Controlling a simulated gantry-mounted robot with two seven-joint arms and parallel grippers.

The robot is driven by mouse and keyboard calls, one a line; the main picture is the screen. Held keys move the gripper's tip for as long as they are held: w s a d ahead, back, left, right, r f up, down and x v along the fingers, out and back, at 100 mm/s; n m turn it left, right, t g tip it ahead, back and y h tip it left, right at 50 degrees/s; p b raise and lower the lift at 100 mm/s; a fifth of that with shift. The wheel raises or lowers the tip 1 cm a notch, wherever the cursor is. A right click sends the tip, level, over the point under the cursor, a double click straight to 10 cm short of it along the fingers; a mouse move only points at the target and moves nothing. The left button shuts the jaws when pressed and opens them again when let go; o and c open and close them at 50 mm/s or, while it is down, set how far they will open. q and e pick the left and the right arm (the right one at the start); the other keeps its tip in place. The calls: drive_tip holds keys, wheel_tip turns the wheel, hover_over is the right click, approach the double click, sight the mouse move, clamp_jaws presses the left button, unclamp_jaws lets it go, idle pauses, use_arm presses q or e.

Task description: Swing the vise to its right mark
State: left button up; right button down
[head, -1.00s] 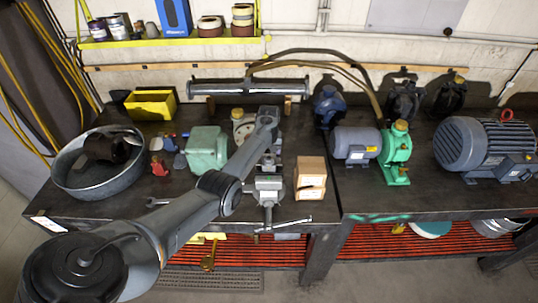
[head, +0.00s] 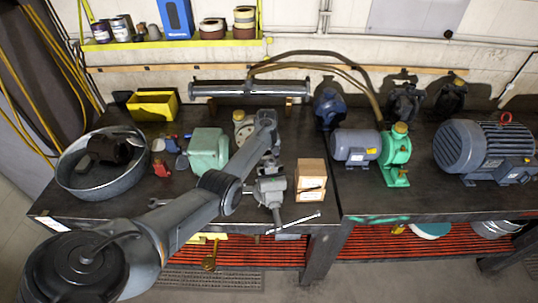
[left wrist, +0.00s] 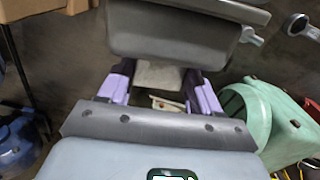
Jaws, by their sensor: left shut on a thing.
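The grey bench vise (head: 271,189) stands near the front edge of the left bench, with its long handle bar slanting over that edge. Its front points slightly right of straight out. My left gripper (head: 269,163) is at the back part of the vise, and the arm partly covers it. In the left wrist view, the purple fingers (left wrist: 160,90) are shut on part of the vise, and the dark grey vise body (left wrist: 180,35) fills the top. The exact gripped spot is partly hidden. I cannot make out the right mark. My right gripper is out of view.
A blue-grey motor (head: 356,146) and green pump (head: 397,155) stand farther right.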

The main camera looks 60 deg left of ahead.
use_arm(q)
drive_tip(key=shift+s+a+n+p, duration=0.15)
drive_tip(key=shift+s+n+p, duration=0.4)
drive_tip(key=shift+n+p, duration=0.35)
drive_tip(key=shift+s+a+n+p, duration=0.1)
drive_tip(key=shift+s+n+p, duration=0.5)
drive_tip(key=shift+n, duration=0.7)
drive_tip(key=shift+s, duration=0.1)
drive_tip(key=o, duration=1.5)
drive_tip(key=shift+r, duration=0.1)
drive_tip(key=shift+r+p, duration=0.25)
drive_tip(key=shift+p, duration=0.1)
wheel_tip(320, 180, up, 10)
drive_tip(key=shift+r+p, duration=0.1)
drive_tip(key=shift+p, duration=0.3)
